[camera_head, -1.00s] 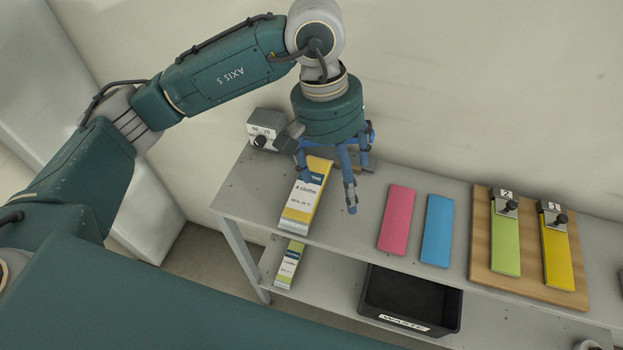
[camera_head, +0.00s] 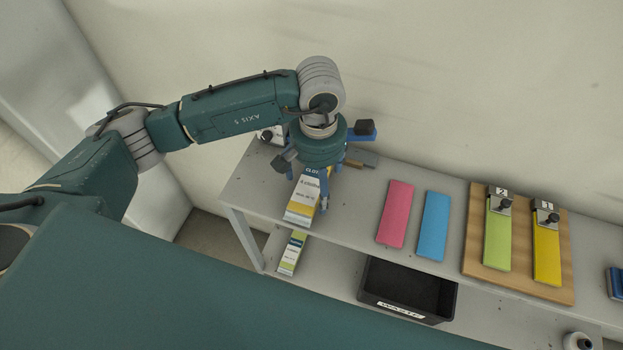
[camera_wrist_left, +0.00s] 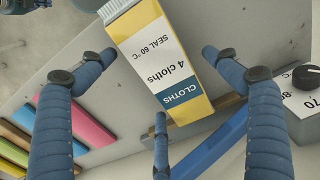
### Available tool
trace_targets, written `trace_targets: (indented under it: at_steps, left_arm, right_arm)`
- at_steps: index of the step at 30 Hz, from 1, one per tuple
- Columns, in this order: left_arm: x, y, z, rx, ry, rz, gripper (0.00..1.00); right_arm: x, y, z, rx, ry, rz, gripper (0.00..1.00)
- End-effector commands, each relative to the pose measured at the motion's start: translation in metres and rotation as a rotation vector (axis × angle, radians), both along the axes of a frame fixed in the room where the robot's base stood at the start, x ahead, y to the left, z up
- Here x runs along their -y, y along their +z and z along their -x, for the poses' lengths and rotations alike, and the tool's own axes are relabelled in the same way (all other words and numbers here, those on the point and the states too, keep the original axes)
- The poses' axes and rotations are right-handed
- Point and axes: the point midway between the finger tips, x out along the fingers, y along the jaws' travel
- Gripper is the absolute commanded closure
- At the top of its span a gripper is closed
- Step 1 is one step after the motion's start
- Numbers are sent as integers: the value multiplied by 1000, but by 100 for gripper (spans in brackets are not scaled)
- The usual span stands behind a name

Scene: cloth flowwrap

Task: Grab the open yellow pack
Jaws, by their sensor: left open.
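In the left wrist view the pack (camera_wrist_left: 155,55) lies between the spread blue fingers of my left gripper (camera_wrist_left: 160,85). The fingers are open and I see no clear grip on the pack. Whether its top is open cannot be told. My right gripper is not in view.
Pink (camera_head: 396,213) and blue (camera_head: 433,226) strips lie right of the pack. A wooden board (camera_head: 472,245) holds green and yellow strips under numbered clamps. A black waste bin (camera_head: 385,285) and a green-white pack (camera_head: 292,252) are on the lower shelf. A sealer-like box (camera_wrist_left: 300,105) stands beside the pack.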

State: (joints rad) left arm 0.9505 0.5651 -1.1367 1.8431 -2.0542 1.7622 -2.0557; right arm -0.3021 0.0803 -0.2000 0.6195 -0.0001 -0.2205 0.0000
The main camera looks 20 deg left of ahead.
Motion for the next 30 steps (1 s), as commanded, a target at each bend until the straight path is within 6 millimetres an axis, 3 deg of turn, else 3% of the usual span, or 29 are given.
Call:
trace_targets:
  at_steps: [9, 16, 17, 30]
  left_arm:
    - [0, -8, 0, 1, 0, 0, 11]
    - [0, -8, 0, 1, 0, 0, 57]
    - [0, -8, 0, 1, 0, 0, 59]
    - [1, -5, -1, 3, 2, 1, 60]
  right_arm:
    - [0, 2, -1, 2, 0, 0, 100]
    - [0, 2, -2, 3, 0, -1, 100]
    - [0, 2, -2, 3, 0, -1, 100]
    - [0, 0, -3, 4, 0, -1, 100]
